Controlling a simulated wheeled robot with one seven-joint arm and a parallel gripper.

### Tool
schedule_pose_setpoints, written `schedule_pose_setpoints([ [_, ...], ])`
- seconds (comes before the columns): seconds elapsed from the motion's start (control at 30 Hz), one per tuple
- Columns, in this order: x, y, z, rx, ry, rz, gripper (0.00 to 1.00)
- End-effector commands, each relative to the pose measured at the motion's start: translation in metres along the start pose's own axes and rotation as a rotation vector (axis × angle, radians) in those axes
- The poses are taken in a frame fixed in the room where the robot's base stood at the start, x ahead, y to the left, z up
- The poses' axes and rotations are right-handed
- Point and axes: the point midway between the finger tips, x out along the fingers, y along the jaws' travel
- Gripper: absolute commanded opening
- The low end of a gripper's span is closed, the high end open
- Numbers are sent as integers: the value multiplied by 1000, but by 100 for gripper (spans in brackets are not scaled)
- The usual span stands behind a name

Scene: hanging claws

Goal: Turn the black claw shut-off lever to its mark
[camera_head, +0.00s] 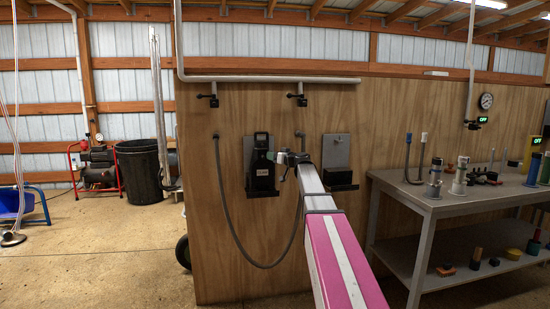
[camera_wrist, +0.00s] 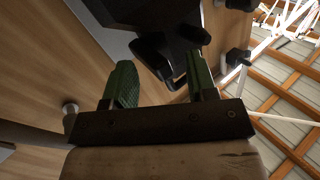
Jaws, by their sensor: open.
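A black unit with a pale label (camera_head: 262,172) hangs on a grey back plate on the plywood wall in the head view. My gripper (camera_head: 286,158) is just right of it in that view. In the wrist view my two green fingers (camera_wrist: 160,72) are spread apart, with nothing clearly held. A black curved, handle-like part (camera_wrist: 152,50) shows beyond and between the fingertips. I cannot tell whether it touches them, or whether it is the shut-off lever. The lever's mark cannot be made out. My arm hides the area right of the black unit.
Two small black fittings, left (camera_head: 213,101) and right (camera_head: 301,101), hang from the pipe above. A grey hose (camera_head: 228,215) loops below the unit. A second grey plate (camera_head: 336,150) is to the right. A cluttered workbench (camera_head: 440,201) stands farther right. Open floor lies left.

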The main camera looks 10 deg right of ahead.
Motion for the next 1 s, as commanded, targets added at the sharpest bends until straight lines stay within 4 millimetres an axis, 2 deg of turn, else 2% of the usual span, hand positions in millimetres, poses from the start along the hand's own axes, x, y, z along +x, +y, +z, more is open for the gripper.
schedule_pose_setpoints([
  [0.07,0,0,0,0,0,0,52],
  [0.17,0,0,0,0,0,0,23],
  [0.2,0,0,0,0,0,0,10],
  [0.23,0,0,0,0,0,0,3],
  [0.67,0,-1,-6,35,-54,8,3],
  [1.0,4,0,-23,173,-258,42,3],
])
